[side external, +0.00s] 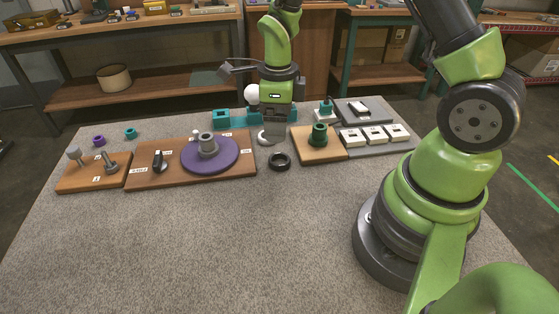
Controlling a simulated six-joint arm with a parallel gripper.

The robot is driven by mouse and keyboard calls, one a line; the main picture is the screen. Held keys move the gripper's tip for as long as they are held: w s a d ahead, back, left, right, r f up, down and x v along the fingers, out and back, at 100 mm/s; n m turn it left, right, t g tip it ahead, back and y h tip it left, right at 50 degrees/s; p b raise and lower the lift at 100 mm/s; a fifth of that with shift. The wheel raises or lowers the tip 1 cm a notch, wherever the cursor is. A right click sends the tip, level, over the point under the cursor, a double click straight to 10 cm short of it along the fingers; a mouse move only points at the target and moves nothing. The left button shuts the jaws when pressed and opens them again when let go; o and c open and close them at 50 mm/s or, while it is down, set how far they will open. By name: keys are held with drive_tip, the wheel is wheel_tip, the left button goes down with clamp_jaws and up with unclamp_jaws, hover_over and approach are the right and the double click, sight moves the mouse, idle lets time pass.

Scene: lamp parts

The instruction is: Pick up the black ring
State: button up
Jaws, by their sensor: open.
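The black ring (280,160) lies flat on the grey table near the middle of the side external view. It stands apart from the boards on either side.
A wooden board with a purple disc (209,156) lies left. A smaller board (93,179) holds bolt-like parts. Teal parts (221,117) stand behind. The front table is clear.

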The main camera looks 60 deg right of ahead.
hover_over(281, 164)
drive_tip(key=f, duration=0.3)
drive_tip(key=a+f, duration=0.1)
drive_tip(key=f, duration=0.4)
drive_tip(key=d+f, duration=0.1)
drive_tip(key=f, duration=0.1)
drive_tip(key=shift+s+f, duration=0.1)
drive_tip(key=shift+f, duration=0.05)
drive_tip(key=c, duration=1)
